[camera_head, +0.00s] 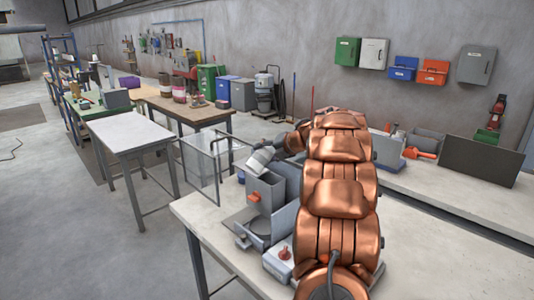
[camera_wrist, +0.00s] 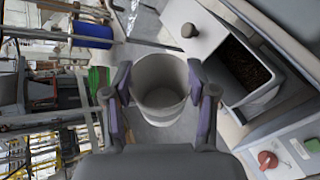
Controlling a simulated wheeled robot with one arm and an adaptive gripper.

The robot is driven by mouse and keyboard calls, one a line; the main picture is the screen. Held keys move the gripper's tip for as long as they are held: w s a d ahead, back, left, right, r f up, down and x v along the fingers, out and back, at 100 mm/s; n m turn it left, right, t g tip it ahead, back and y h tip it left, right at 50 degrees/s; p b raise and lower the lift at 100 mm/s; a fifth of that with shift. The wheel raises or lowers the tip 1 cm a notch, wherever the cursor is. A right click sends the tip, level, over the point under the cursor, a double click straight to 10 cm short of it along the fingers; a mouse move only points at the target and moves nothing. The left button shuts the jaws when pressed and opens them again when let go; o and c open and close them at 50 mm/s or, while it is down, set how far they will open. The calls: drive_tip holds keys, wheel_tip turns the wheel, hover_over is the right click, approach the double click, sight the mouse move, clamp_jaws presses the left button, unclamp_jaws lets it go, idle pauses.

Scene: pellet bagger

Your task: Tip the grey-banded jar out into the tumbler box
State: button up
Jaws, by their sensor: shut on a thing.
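My gripper (camera_head: 279,150) is shut on a pale jar (camera_head: 260,160) with a grey band, held tilted close above a grey open box (camera_head: 266,188) with an orange tag, in the head view. In the wrist view the jar (camera_wrist: 160,108) sits between the two fingers of my gripper (camera_wrist: 160,88). Its open mouth shows a pale inside, with no pellets visible there. An open box (camera_wrist: 270,103) with dark brown grains in it lies right of the jar in that view; it looks like the tumbler box. I see no grains falling.
A grey unit with a round dish (camera_head: 260,222) and a red knob (camera_head: 285,253) stand in front of the box on the table (camera_head: 215,215). A pale empty-topped table (camera_head: 130,134) is at the left, with open floor between.

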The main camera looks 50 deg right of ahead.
sight(255, 155)
drive_tip(key=shift+s+d+r, duration=0.1)
drive_tip(key=shift+d, duration=0.05)
drive_tip(key=shift+a+h+b, duration=0.2)
drive_tip(key=shift+h+b, duration=0.2)
drive_tip(key=shift+b, duration=0.6)
drive_tip(key=a+n+h+b, duration=0.1)
drive_tip(key=b, duration=0.3)
drive_tip(key=a+n+h+b, duration=0.1)
drive_tip(key=n+b, duration=0.1)
drive_tip(key=b, duration=0.2)
drive_tip(key=shift+a+r+h, duration=0.35)
drive_tip(key=shift+h, duration=0.05)
drive_tip(key=a+b, duration=0.1)
drive_tip(key=n+b, duration=0.1)
drive_tip(key=b, duration=0.1)
drive_tip(key=shift+w+a+f+h, duration=0.1)
drive_tip(key=shift+w+a+h, duration=0.1)
drive_tip(key=shift+a+h, duration=0.2)
drive_tip(key=b, duration=0.1)
drive_tip(key=a+n+h+b, duration=0.1)
drive_tip(key=b, duration=0.1)
drive_tip(key=shift+a+r, duration=0.2)
drive_tip(key=shift+a, duration=0.1)
drive_tip(key=shift+a+r, duration=0.1)
drive_tip(key=shift+a, duration=0.05)
drive_tip(key=shift+w, duration=0.1)
